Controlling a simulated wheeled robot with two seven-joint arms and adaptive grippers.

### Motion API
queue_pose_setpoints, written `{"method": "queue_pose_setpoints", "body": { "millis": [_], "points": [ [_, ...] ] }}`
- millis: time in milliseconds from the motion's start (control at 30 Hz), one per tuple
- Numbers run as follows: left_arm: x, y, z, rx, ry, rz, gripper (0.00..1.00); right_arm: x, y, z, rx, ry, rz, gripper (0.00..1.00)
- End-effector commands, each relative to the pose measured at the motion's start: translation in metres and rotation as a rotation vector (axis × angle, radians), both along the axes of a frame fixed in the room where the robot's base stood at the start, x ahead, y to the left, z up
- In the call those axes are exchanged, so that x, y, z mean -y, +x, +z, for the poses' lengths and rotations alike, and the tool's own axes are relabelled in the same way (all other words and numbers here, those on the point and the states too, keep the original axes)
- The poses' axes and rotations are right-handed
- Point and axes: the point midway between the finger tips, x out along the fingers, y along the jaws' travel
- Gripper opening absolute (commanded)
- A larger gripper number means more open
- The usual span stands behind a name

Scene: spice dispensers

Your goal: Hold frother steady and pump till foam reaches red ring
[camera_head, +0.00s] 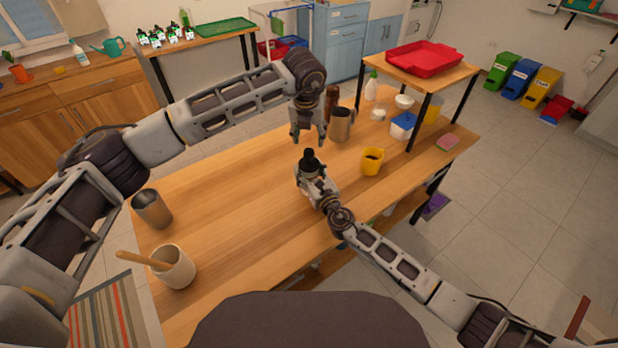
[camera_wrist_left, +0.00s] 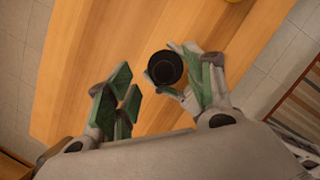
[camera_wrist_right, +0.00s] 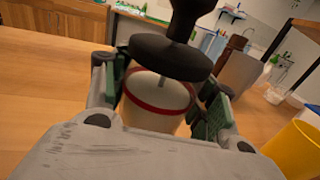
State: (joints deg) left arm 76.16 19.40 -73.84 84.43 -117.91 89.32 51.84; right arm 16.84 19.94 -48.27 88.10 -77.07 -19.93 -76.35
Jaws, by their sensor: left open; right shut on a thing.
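The frother stands upright on the table, with its black plunger knob (camera_head: 309,157) on top. In the right wrist view its pale body (camera_wrist_right: 155,118) carries a red ring (camera_wrist_right: 160,106) below a black lid (camera_wrist_right: 170,57). I cannot tell the foam level. My right gripper (camera_head: 311,183) is shut around the body, with one finger on each side. My left gripper (camera_head: 308,138) is open and empty, pointing down above the knob and apart from it. In the left wrist view the round black knob (camera_wrist_left: 165,68) shows between its spread fingers.
A yellow mug (camera_head: 372,161) stands right of the frother. A metal pitcher (camera_head: 341,126) and a brown bottle (camera_head: 331,104) stand behind. A metal cup (camera_head: 152,209) and a crock with a wooden spoon (camera_head: 174,267) are at left. The table between is clear.

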Motion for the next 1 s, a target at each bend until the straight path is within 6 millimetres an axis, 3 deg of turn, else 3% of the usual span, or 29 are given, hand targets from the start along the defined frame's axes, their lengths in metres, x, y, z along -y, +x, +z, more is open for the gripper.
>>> {"method": "queue_pose_setpoints", "body": {
  "millis": [267,700,1000],
  "points": [
    [-0.001,-0.005,0.02,0.002,0.0,0.001,0.53,0.0,0.0,0.0,0.0,0.0,-0.001,0.25],
    [-0.004,-0.024,0.081,0.003,0.0,0.0,0.53,0.0,0.0,0.0,0.0,0.0,-0.001,0.25],
    [-0.005,-0.033,0.109,0.001,0.0,0.0,0.53,0.0,0.0,0.0,0.0,0.0,0.0,0.25]
  ]
}}
